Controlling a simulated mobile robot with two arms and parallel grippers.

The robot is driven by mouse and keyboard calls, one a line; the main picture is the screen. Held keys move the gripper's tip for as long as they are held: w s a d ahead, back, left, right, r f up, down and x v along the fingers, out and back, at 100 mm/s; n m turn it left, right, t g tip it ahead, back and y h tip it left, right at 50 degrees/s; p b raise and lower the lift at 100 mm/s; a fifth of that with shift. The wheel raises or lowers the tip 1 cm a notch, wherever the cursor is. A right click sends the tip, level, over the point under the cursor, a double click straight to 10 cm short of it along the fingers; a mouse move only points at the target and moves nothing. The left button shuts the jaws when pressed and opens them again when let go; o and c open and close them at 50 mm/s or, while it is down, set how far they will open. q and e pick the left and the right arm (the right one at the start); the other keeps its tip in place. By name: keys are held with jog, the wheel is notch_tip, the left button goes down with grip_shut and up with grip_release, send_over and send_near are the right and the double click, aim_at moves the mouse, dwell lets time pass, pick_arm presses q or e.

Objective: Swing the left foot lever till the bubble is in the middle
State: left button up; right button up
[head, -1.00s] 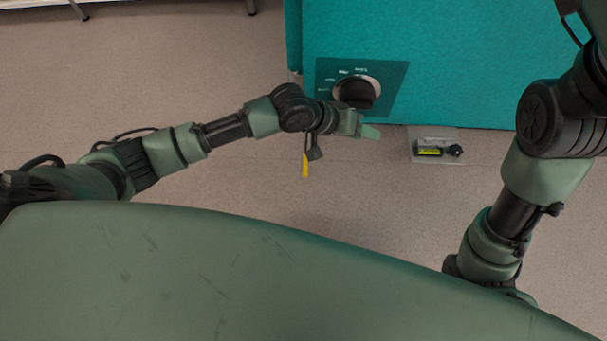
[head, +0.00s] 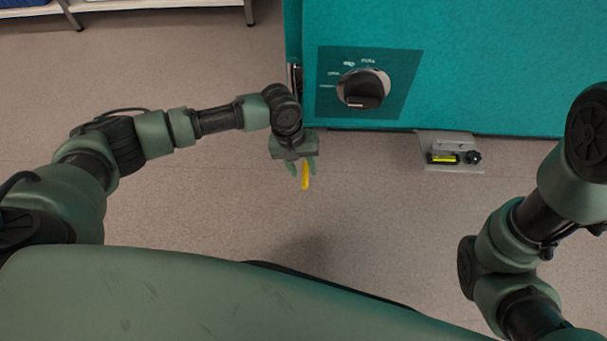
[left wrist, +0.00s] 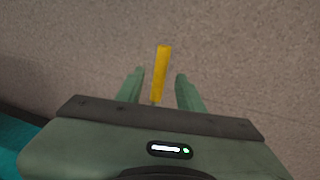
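The left foot lever (head: 306,176) is a yellow bar low at the left corner of the teal chamber. It also shows in the left wrist view (left wrist: 160,73), pointing away from the gripper. My left gripper (head: 302,172) is open, with its fingers on either side of the lever. In the left wrist view a gap shows between the lever and each finger (left wrist: 158,82). The level vial (head: 444,158) is yellow-green, on a metal bracket at the chamber's bottom edge. Its bubble is too small to place. My right gripper is out of view.
The teal chamber (head: 480,70) stands at the back right, with a black dial (head: 361,90) on its front. A black knob (head: 473,157) sits beside the vial. The floor (head: 370,210) in front is clear. A shelf with metal legs stands at the far left.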

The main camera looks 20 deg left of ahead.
pick_arm(q)
jog(key=shift+f, duration=0.5)
jog(key=shift+d, duration=0.1)
grip_shut()
dwell(1.0)
